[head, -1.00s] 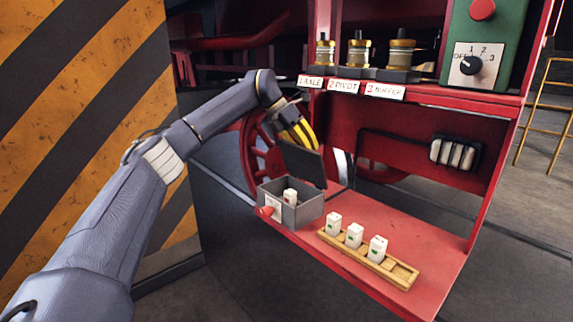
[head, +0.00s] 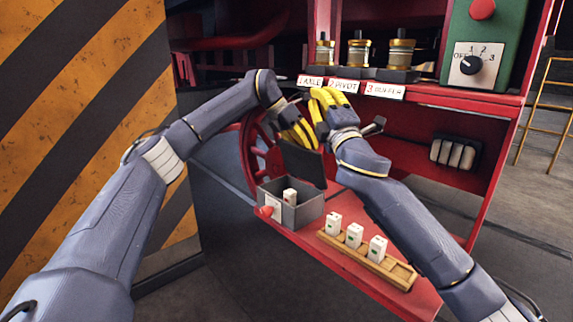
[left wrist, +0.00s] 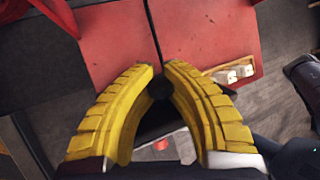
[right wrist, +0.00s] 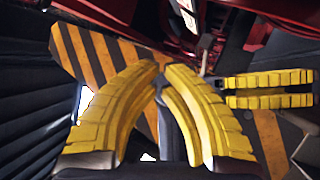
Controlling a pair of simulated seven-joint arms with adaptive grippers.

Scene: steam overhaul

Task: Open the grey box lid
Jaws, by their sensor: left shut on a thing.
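The grey box (head: 306,211) stands open at the left end of the red shelf, with a white block (head: 289,196) inside. Its dark lid (head: 303,167) is tilted up steeply above the box. My left gripper (head: 308,147) is at the lid's upper part. In the left wrist view my left fingertips (left wrist: 160,80) close around a small dark knob-like piece. My right gripper (head: 317,104) is just above and right of the left one, apart from the lid. In the right wrist view my right fingertips (right wrist: 162,72) are together with nothing clear between them.
A wooden rack (head: 390,269) with several white blocks (head: 354,235) is on the red shelf (head: 340,285). Brass-topped fittings (head: 359,52) and labels (head: 385,90) line the upper ledge. A striped panel (head: 90,70) stands at left.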

